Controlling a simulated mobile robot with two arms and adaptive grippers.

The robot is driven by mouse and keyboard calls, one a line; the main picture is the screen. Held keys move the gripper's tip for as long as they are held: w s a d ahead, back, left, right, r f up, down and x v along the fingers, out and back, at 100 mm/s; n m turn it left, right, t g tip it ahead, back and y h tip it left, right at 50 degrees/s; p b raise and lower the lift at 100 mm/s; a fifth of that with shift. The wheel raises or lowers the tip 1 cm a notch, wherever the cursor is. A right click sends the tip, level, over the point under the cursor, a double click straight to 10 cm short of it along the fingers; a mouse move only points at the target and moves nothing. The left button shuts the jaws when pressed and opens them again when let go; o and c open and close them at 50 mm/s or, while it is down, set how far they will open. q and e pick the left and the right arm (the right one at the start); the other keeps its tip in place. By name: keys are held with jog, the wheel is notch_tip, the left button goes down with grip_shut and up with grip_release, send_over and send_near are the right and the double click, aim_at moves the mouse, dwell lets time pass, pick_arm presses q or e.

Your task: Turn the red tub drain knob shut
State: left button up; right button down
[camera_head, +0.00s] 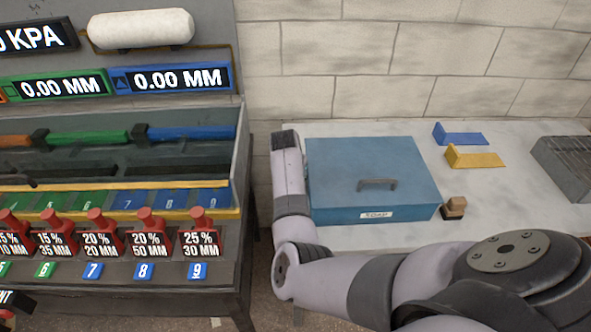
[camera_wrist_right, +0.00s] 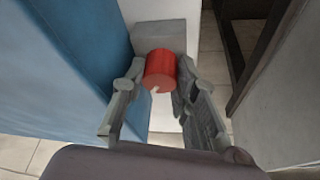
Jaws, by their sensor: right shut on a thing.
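The red drain knob (camera_wrist_right: 160,70) shows in the right wrist view, in front of a grey block (camera_wrist_right: 162,38) beside the blue tub's side wall (camera_wrist_right: 60,60). It has a small white mark at its near end. My right gripper (camera_wrist_right: 160,78) has one finger on each side of the knob and is shut on it. In the head view the blue tub (camera_head: 340,165), with a lid handle and a SOAP label, stands on the bench. My right arm runs along its left side; the gripper and the knob are hidden there. My left gripper is not in view.
A rack with gauges and red weights (camera_head: 148,218) stands left of the bench, across a narrow gap. Blue (camera_head: 460,138) and yellow (camera_head: 475,158) wedges, a small wooden block (camera_head: 454,208) and a grey grated box (camera_head: 570,160) lie right of the tub.

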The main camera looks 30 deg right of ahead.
jog(key=shift+n+p, duration=0.6)
jog(key=c, duration=1.3)
grip_release()
jog(key=v, duration=0.8)
